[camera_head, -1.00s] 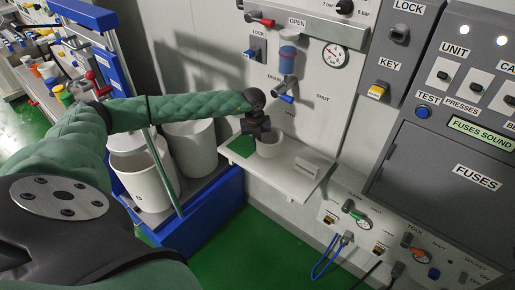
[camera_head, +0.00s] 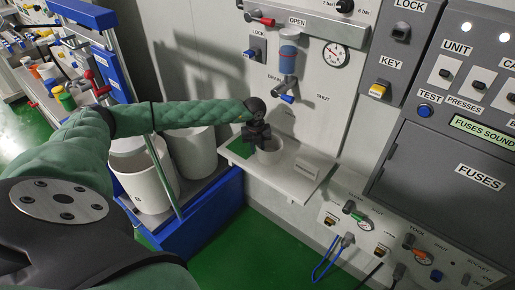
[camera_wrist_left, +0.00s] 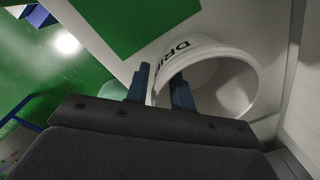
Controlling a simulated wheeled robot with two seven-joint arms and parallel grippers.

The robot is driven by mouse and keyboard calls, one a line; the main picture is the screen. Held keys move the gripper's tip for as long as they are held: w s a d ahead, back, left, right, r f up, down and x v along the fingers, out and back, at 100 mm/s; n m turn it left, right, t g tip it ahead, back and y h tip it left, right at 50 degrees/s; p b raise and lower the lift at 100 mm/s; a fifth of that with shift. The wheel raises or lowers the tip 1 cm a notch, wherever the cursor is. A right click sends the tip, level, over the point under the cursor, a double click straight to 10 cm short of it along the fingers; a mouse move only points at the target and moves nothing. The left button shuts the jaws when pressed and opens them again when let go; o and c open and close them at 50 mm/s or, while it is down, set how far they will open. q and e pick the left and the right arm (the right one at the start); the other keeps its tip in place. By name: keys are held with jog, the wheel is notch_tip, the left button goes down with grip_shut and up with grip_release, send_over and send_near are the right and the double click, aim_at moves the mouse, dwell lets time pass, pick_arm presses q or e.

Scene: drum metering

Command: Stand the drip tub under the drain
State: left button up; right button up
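The drip tub (camera_head: 271,156) is a white round tub standing upright on the white shelf (camera_head: 297,187), beside a green square (camera_head: 237,147). In the left wrist view the tub (camera_wrist_left: 246,72) shows its open mouth and part of its "DRIP" lettering. My left gripper (camera_head: 259,139) is at the tub's rim, pointing down. In the left wrist view its two fingers (camera_wrist_left: 160,88) stand apart, one outside the tub wall and one over its mouth. The drain (camera_head: 287,97), with a blue lever, is on the wall above the tub. My right gripper is not in view.
Large white bins (camera_head: 140,180) sit in a blue cart (camera_head: 205,215) to the left. Wall panels with knobs and blue cables (camera_head: 325,262) are at the lower right.

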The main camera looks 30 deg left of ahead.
pick_arm(q)
jog(key=shift+r, duration=0.15)
